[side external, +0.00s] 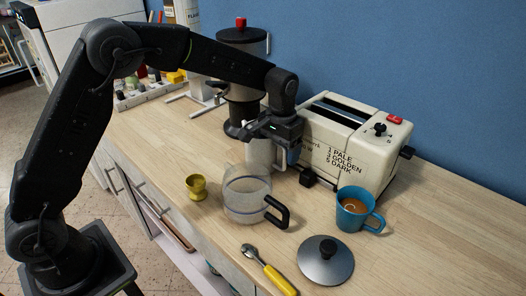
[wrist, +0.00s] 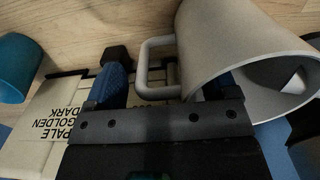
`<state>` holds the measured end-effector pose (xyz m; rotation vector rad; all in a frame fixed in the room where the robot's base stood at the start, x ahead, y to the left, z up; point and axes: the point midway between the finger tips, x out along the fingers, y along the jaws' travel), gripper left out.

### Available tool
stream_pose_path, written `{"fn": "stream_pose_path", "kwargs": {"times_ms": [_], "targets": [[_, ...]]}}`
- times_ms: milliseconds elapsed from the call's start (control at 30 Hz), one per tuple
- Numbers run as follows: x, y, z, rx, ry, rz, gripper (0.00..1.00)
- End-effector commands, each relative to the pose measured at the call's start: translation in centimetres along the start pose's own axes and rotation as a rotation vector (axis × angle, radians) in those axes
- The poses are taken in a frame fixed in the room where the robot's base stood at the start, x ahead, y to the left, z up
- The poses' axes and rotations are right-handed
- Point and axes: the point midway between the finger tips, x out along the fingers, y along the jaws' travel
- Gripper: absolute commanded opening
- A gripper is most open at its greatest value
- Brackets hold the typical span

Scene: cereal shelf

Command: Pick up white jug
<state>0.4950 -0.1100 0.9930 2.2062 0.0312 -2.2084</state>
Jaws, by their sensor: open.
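The white jug (side external: 259,154) stands on the wooden counter, behind the glass carafe and in front of the toaster. It fills the upper right of the wrist view (wrist: 225,40), with its open mouth toward the lower right and its handle toward the left. My gripper (side external: 283,146) is open and low at the jug's handle side. In the wrist view my gripper (wrist: 165,88) has one blue finger left of the handle and the other by the jug's wall and rim, partly hidden. The handle shows between the fingers; I cannot tell if either finger touches the jug.
The cream toaster (side external: 350,140) stands close behind and right. A glass carafe (side external: 246,200) with a black handle is just in front. A blue mug (side external: 352,212), a round lid (side external: 325,265), a yellow-handled tool (side external: 275,275) and a brass cup (side external: 196,187) lie around. A coffee machine (side external: 242,95) stands behind.

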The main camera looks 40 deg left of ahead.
Motion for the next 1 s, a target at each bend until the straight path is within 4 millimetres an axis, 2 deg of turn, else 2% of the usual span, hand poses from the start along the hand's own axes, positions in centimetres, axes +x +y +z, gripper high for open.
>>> {"fn": "stream_pose_path", "kwargs": {"times_ms": [200, 900, 1000], "targets": [[0.01, 0.0, -0.01, 0.0, 0.001, 0.0, 0.77], [-0.03, 0.05, -0.01, 0.0, 0.001, 0.001, 0.11], [-0.15, 0.06, -0.06, 0.0, 0.004, 0.002, 0.11]]}}
